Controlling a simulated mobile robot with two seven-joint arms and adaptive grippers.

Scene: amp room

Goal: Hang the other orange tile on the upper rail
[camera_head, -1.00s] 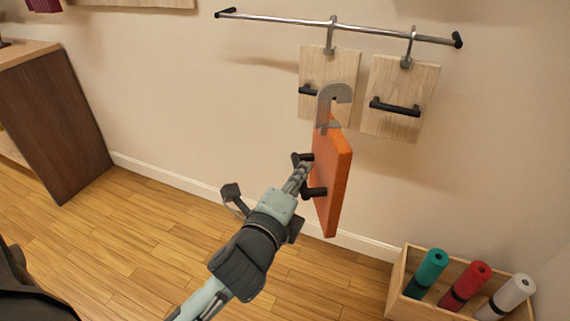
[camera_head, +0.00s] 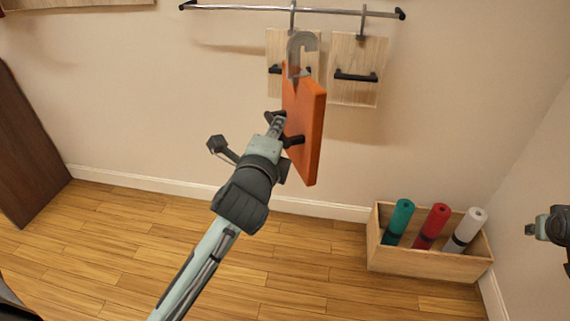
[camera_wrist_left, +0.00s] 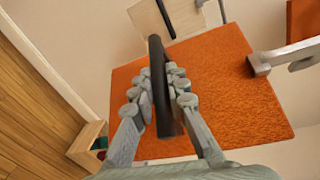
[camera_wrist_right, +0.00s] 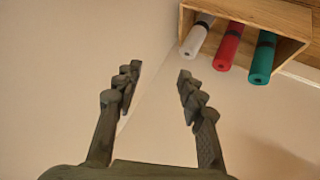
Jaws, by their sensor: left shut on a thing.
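The orange tile (camera_head: 305,125) is held upright in the air, seen nearly edge-on, with a grey hook (camera_head: 303,42) at its top. My left gripper (camera_head: 279,127) is shut on the tile's black bar handle, which the left wrist view shows between the fingers (camera_wrist_left: 160,88). In the head view the hook overlaps a hanging wooden tile and is below a metal rail (camera_head: 235,7); I see no contact with the rail. Another orange piece (camera_wrist_left: 304,20) shows at the left wrist view's corner. My right gripper (camera_wrist_right: 157,85) is open and empty.
Two wooden tiles (camera_head: 357,92) with black handles hang from the rail by hooks. A wooden box (camera_head: 415,262) with green, red and white rolls stands on the floor at right. A brown cabinet (camera_head: 25,150) is at left. The floor between is clear.

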